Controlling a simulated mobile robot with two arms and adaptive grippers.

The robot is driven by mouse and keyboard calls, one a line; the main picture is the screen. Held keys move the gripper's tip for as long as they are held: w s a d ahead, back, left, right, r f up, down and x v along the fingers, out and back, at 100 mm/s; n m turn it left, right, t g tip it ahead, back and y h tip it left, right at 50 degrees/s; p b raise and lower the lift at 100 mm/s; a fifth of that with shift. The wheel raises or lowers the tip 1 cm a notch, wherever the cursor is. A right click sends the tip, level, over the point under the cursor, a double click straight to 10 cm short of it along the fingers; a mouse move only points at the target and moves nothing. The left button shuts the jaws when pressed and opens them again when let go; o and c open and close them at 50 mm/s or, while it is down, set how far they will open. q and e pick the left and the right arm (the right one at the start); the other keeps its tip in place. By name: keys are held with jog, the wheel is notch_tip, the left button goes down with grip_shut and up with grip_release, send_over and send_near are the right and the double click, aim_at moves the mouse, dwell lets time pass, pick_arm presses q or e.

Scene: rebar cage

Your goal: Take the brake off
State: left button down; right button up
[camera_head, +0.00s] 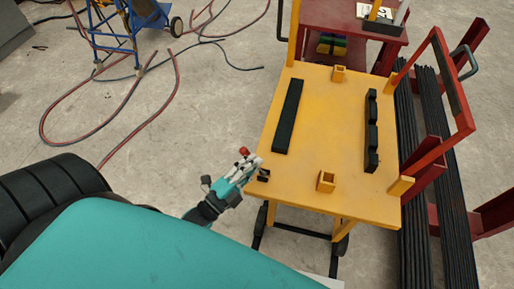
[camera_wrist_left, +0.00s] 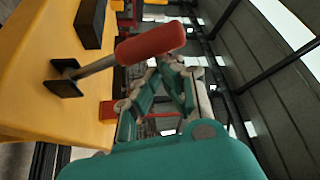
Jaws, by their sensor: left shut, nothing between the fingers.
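The brake lever has a red grip (camera_head: 243,151), which also shows large in the left wrist view (camera_wrist_left: 150,43). Its metal rod runs to a black bracket (camera_wrist_left: 65,78) on the edge of the yellow cart top (camera_head: 335,110). My left gripper (camera_head: 254,160) is at the cart's near left corner, right beside the lever, and partly covers it in the head view. In the left wrist view its fingers (camera_wrist_left: 170,66) are shut and empty, close to the end of the red grip. I cannot tell whether they touch it. My right gripper is not in view.
Black pads (camera_head: 288,115) and small yellow sockets (camera_head: 326,181) sit on the cart top. A red rack with dark rebar (camera_head: 410,150) stands at the right, and a red cart (camera_head: 350,25) behind.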

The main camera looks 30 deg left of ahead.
pick_arm(q)
jog(key=shift+a, duration=0.1)
dwell(0.5)
jog(key=v, duration=1.2)
jog(key=shift+f, duration=0.15)
